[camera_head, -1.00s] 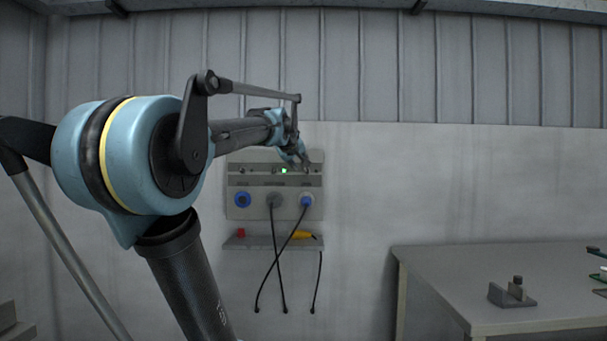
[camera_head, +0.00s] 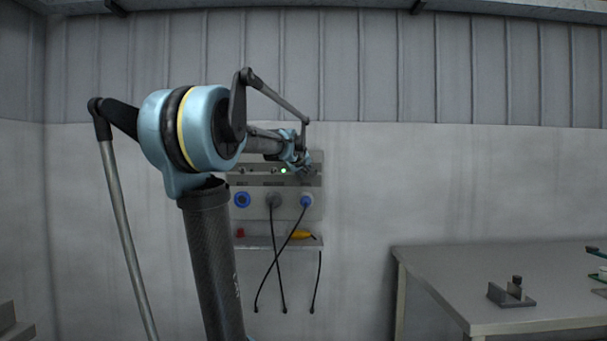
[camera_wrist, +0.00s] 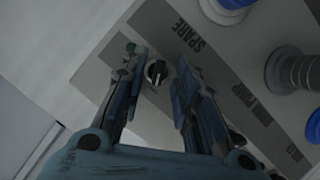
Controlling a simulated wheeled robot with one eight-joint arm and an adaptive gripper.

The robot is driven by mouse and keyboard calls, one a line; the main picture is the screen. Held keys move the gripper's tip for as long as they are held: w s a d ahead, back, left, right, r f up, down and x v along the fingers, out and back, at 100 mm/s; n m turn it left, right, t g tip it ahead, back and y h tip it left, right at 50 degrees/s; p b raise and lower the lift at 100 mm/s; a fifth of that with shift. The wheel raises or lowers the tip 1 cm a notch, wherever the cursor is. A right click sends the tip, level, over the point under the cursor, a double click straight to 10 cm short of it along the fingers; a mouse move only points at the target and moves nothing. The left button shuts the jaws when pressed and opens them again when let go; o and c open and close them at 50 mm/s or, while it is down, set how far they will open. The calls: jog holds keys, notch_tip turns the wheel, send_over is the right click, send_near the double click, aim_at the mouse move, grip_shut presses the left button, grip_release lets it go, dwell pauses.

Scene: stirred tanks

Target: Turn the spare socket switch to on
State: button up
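My gripper (camera_wrist: 160,60) is open, with one finger on either side of the knob. I cannot tell whether the fingers touch it. In the head view my gripper (camera_head: 304,168) is at the upper right of the grey wall panel (camera_head: 255,213) and hides the spare switch there. Which setting the knob points to is unclear.
A lit green lamp (camera_head: 283,170) is left of my gripper. Below are a blue socket (camera_head: 242,199) and plugs with hanging black cables (camera_head: 274,262). A shelf (camera_head: 262,243) holds red and yellow items. A table (camera_head: 440,270) stands at right; the wall between is clear.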

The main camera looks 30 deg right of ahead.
jog(key=shift+w, duration=0.1)
jog(key=shift+d, duration=0.15)
grip_shut()
jog(key=shift+m, duration=0.3)
jog(key=m+t+y, duration=0.1)
jog(key=m, duration=0.1)
jog(key=m+t+y, duration=0.1)
jog(key=m+y, duration=0.1)
jog(key=m, duration=0.1)
jog(key=m+y, duration=0.1)
jog(key=m, duration=0.1)
jog(key=shift+s+d+f+t+y, duration=0.1)
jog(key=shift+s+d+t+y, duration=0.15)
jog(key=shift+t+y, duration=0.15)
dwell(0.4)
jog(key=shift+m, duration=0.3)
grip_release()
